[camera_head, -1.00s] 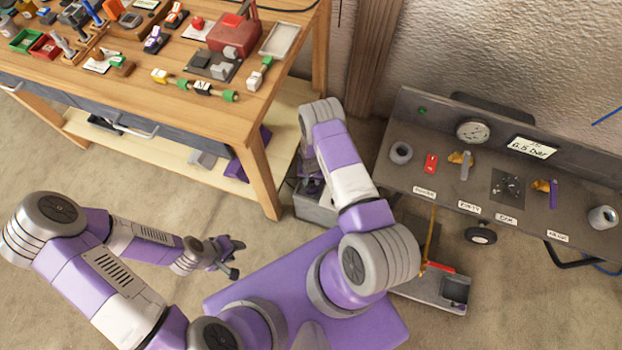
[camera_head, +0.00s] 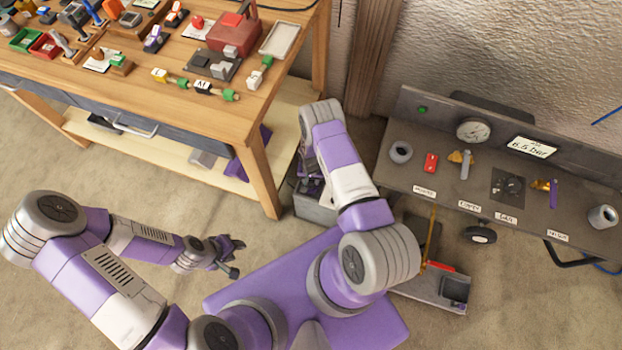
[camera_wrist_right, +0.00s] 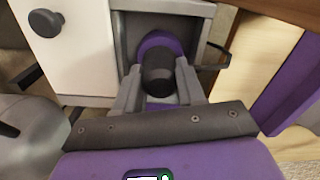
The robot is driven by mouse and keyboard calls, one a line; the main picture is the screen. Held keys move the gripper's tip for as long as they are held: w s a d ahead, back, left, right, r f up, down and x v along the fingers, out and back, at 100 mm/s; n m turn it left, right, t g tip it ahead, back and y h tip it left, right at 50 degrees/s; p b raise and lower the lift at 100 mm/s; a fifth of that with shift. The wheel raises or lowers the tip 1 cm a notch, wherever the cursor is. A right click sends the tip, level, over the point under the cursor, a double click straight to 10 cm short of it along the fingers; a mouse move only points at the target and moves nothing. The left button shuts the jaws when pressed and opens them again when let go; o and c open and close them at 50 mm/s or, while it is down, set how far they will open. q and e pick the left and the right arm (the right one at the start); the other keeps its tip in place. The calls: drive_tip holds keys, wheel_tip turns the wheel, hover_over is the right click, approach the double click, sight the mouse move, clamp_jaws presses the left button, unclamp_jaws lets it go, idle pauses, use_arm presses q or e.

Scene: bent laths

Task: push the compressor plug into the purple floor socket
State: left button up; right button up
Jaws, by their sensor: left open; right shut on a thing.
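In the right wrist view, the black compressor plug (camera_wrist_right: 158,77) is held between the two grey fingers of my right gripper (camera_wrist_right: 158,82). The plug points at the purple floor socket (camera_wrist_right: 179,46), whose rim shows around its far end inside a grey housing. The plug hides the socket's opening, so I cannot tell how deep it sits. In the head view, my right forearm mostly covers the right gripper and the socket. My left gripper (camera_head: 234,256) is open and empty above the floor at the left.
The grey socket housing (camera_head: 312,209) stands on the floor beside the wooden workbench leg (camera_head: 260,180). The compressor panel (camera_head: 400,180) with gauge, knobs and labels is at the right. A white box face with a dark knob (camera_wrist_right: 45,22) is left of the socket.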

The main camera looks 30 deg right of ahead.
drive_tip(key=shift+f, duration=0.35)
idle(0.3)
drive_tip(key=o, duration=1.6)
drive_tip(key=shift+r, duration=0.15)
drive_tip(key=shift+r+p, duration=2.65)
drive_tip(key=shift+r, duration=1)
clamp_jaws()
